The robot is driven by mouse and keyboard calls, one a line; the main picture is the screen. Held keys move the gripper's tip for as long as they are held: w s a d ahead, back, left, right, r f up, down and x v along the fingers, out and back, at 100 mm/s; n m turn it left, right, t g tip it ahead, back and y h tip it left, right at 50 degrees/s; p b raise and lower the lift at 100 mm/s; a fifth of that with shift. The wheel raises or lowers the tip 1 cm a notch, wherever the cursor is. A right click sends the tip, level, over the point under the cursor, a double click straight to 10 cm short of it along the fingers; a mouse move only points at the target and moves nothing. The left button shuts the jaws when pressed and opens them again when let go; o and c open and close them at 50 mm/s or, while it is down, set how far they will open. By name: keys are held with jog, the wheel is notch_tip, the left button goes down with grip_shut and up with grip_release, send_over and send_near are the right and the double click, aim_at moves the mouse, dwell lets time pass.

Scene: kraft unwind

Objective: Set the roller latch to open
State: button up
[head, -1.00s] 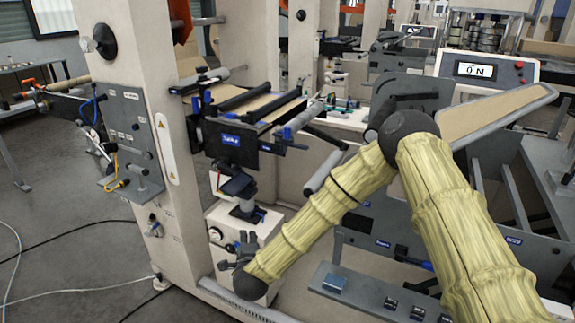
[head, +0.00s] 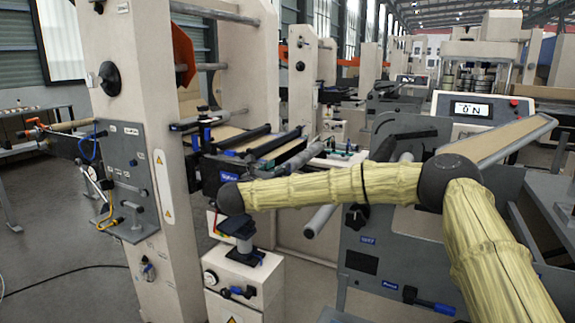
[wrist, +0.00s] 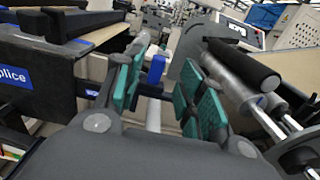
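My gripper (wrist: 165,78) is open in the wrist view, with teal pads on both fingers and a clear gap between them. A small upright blue piece (wrist: 156,68) shows in this gap, beyond the fingertips; no contact is visible. It may be the roller latch, but I cannot tell for sure, nor read its position. The dark splice table (wrist: 40,85) with a blue label is left of the fingers. In the head view the splice table (head: 207,178) stands at the left upright, and my arm's end covers part of it.
A console display (head: 472,109) reads ON. A grey panel (head: 115,175) with gauges and hoses is on the left upright. A white cabinet (head: 243,285) stands below the splice table.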

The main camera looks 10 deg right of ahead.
jog(key=p+x, duration=0.1)
jog(key=x, duration=0.6)
jog(key=shift+w, duration=0.15)
jog(key=shift+c, duration=0.3)
grip_shut()
